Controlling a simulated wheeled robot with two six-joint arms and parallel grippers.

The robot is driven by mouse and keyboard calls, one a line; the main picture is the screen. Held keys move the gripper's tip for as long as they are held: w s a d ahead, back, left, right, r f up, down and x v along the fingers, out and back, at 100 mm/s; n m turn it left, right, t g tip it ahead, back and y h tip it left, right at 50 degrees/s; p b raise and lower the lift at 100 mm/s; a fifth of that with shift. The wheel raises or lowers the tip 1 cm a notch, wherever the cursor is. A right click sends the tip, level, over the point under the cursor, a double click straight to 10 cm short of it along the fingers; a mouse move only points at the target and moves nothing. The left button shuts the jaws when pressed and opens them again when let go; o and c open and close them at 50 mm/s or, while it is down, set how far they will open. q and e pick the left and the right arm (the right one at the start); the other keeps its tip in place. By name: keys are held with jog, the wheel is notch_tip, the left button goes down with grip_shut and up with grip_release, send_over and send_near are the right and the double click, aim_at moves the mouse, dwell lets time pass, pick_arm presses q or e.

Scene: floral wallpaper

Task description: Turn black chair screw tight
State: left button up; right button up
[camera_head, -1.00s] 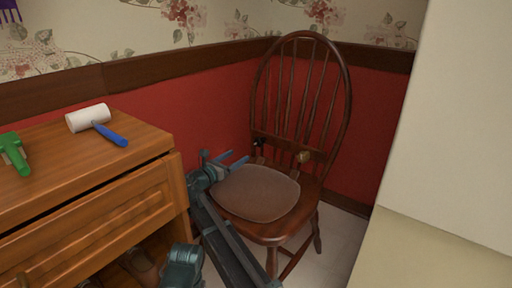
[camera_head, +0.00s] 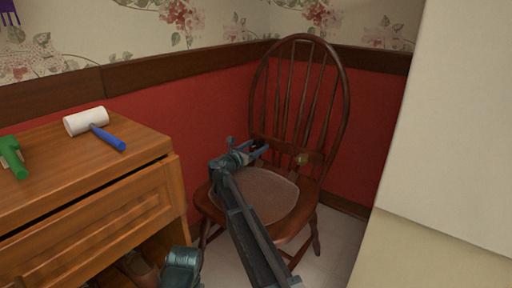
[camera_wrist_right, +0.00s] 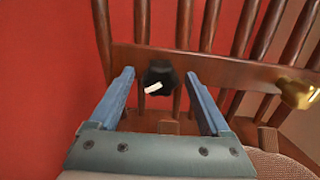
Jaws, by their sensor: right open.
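The black chair screw (camera_wrist_right: 159,78) is a dark knob with a white mark, on the lower back rail of the wooden chair (camera_head: 322,126). In the head view the screw is largely hidden by my right gripper (camera_head: 258,149). My right gripper also shows in the right wrist view (camera_wrist_right: 163,98), with its blue fingers open and apart. The screw lies between the fingers in that picture, a little ahead toward their tips; I cannot tell whether they touch it. A gold screw (camera_head: 302,159) sits on the same rail to the right, and it also shows in the right wrist view (camera_wrist_right: 298,93).
A wooden cabinet (camera_head: 95,215) stands at left, with a white-headed, blue-handled mallet (camera_head: 88,121) and a green tool (camera_head: 12,157) on top. The red wall is close behind the chair. A pale block-like surface (camera_head: 450,120) fills the right side.

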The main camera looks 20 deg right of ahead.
grip_shut()
dwell(0.5)
jog(key=shift+m, duration=0.3)
jog(key=m, duration=0.5)
jog(key=shift+m, duration=0.3)
jog(key=m, duration=0.6)
jog(key=shift+w, duration=0.1)
jog(key=m, duration=0.6)
jog(key=shift+r+m, duration=0.1)
jog(key=shift+m, duration=0.2)
jog(key=m, duration=0.6)
